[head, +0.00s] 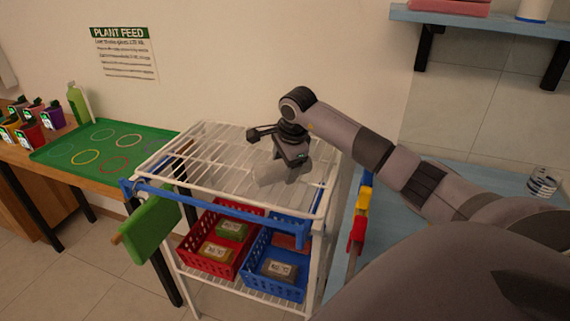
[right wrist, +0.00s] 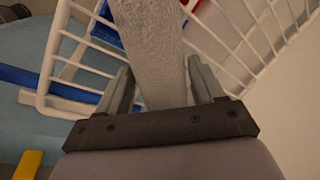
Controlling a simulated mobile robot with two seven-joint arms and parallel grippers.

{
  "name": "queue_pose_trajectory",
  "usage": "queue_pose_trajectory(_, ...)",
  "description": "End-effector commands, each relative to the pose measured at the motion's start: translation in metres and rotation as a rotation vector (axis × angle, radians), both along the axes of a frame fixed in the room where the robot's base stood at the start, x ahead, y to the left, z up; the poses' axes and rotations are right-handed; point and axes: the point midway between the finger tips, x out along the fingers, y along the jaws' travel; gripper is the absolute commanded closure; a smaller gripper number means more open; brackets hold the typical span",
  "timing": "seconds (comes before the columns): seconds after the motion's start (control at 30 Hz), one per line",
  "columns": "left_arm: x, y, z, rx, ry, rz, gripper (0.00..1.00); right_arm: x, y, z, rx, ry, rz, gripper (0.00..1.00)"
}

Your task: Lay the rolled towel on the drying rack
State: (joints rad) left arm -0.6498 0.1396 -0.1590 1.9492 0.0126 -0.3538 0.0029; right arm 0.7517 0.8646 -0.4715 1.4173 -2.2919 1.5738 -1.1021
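The rolled towel (head: 272,174) is a pale grey roll over the white wire top of the drying rack (head: 215,150). In the right wrist view the towel (right wrist: 152,45) runs lengthwise away from between the fingers. My right gripper (head: 292,168) points down over the right part of the rack top. In the wrist view its two fingers (right wrist: 160,75) stand on either side of the towel, with their tips against its sides. I cannot tell whether the towel touches the wires. My left gripper is not in view.
A red basket (head: 197,261) and a blue basket (head: 252,279) stand on the lower shelf. A green tray (head: 70,150) lies on the left table. The rack top's left part is clear.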

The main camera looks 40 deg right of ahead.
Motion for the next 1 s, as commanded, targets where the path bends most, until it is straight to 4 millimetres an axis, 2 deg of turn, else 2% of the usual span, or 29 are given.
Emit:
queue_pose_trajectory(0.3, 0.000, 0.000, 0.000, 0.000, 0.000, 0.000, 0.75, 0.000, 0.000, 0.001, 0.000, 0.001, 0.000, 0.18)
queue_pose_trajectory(0.43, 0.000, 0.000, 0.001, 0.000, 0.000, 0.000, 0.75, -0.001, 0.000, 0.008, -0.001, -0.002, 0.000, 0.18)
queue_pose_trajectory(0.57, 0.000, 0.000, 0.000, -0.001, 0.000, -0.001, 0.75, -0.007, 0.002, 0.028, -0.003, -0.004, 0.002, 0.18)
queue_pose_trajectory(0.8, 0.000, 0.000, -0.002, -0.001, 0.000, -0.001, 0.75, -0.022, 0.007, 0.078, -0.002, -0.003, 0.001, 0.18)
queue_pose_trajectory(1.0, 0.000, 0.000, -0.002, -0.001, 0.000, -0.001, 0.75, -0.032, 0.010, 0.107, 0.000, -0.001, 0.000, 0.18)
